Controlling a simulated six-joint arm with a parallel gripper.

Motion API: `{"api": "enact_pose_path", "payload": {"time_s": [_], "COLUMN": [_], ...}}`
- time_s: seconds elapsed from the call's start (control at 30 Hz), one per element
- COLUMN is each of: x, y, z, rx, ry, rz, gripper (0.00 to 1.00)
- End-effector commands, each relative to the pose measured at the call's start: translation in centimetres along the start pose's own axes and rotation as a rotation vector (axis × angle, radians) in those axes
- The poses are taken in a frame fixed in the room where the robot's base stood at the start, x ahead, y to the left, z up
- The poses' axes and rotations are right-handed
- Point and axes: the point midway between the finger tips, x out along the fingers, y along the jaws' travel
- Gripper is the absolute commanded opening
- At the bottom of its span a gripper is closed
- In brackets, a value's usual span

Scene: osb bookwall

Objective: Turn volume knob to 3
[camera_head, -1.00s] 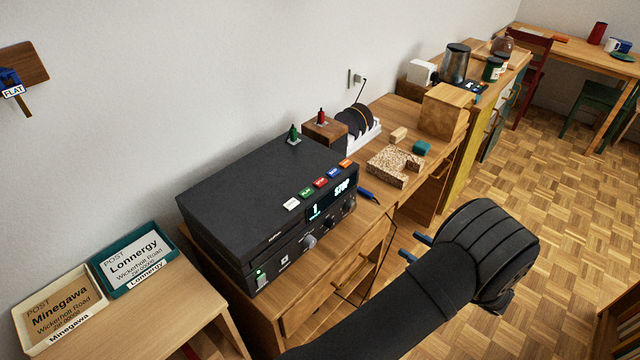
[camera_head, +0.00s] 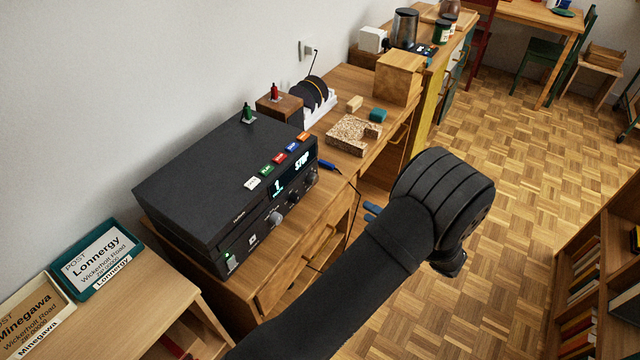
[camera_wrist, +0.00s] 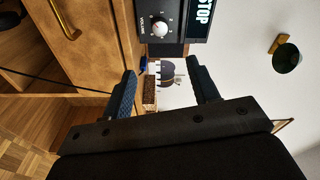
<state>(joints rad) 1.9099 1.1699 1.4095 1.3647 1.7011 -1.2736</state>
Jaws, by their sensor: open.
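The black audio unit (camera_head: 190,190) sits on the wooden cabinet, with a lit display reading 1 and STOP. Several knobs line its front. The volume knob (camera_wrist: 159,29) is pale and round in the wrist view, beside its VOLUME label and small numerals. Its pointer setting is too small to read surely. In the head view it appears to be the rightmost knob (camera_head: 312,178). My gripper (camera_wrist: 161,68) is open and empty, its blue fingers apart from the knob. In the head view the fingertips (camera_head: 371,212) show right of the unit's front, partly hidden by my wrist.
Coloured buttons (camera_head: 279,159) line the unit's top front edge. A blue pen (camera_head: 328,166), a chipboard piece (camera_head: 352,135) and a wooden box (camera_head: 398,78) lie beyond. Letter trays (camera_head: 98,258) stand at left. Drawers with handles (camera_wrist: 63,20) are below.

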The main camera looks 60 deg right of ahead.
Motion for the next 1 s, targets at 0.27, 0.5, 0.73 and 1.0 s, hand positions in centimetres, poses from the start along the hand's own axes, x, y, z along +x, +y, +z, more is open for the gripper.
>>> {"api": "enact_pose_path", "payload": {"time_s": [0.27, 0.5, 0.73, 1.0], "x": [0.1, 1.8, 6.5, 12.4], "y": [-0.1, -0.1, -0.1, -0.1], "z": [0.4, 0.4, 0.4, 0.3], "rx": [-0.308, -0.343, -0.341, -0.34], "ry": [0.014, 0.013, 0.011, 0.011], "rz": [0.008, 0.007, 0.007, 0.007], "gripper": [0.55, 0.55, 0.55, 0.55]}}
